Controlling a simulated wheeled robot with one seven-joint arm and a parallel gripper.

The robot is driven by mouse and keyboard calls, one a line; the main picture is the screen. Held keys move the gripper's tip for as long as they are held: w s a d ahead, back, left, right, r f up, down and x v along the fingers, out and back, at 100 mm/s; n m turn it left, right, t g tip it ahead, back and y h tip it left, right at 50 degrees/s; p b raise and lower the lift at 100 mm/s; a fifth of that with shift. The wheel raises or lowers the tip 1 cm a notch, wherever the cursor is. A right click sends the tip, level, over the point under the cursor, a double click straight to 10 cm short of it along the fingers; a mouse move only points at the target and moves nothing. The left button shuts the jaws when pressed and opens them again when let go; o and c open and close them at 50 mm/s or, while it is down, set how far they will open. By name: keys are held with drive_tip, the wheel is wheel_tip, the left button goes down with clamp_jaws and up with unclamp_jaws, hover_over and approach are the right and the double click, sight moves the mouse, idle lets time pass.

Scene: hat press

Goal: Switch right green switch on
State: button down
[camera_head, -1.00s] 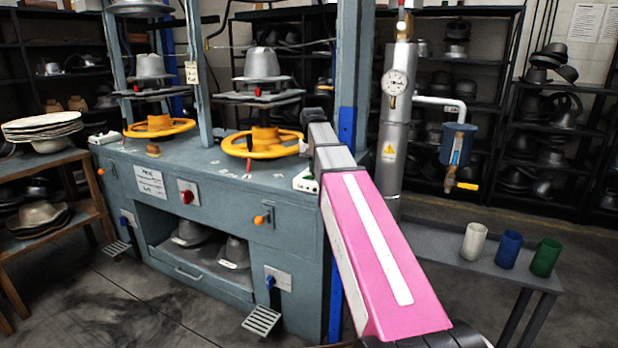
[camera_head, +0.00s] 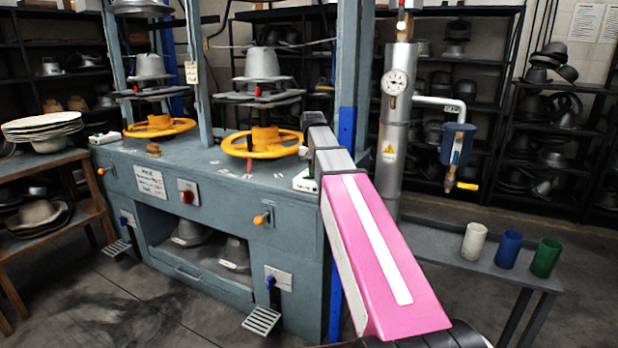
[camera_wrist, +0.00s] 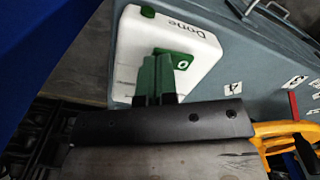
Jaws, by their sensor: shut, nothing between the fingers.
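A white switch box (camera_wrist: 200,38) marked "Done" is fixed at the right front corner of the grey press bench, and it also shows in the head view (camera_head: 304,182). The green switch (camera_wrist: 182,60), with a white "O" on it, sits on the box. My gripper (camera_wrist: 157,60) is shut and empty. Its narrow green-looking fingertips are right beside the switch. I cannot tell whether they touch it. The fingers hide part of the switch, so its position is unclear. In the head view, my pink arm reaches in from the lower right and the fingers are hard to make out.
A yellow handwheel (camera_head: 262,143) stands on the bench left of the box. A grey upright post (camera_head: 346,75) rises just behind my wrist. A steel cylinder with a gauge (camera_head: 396,82) stands right of the arm. Several cups, including a blue one (camera_head: 508,250), stand on a side table.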

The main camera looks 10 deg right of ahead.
drive_tip(key=shift+f, duration=0.35)
drive_tip(key=shift+r, duration=3.55)
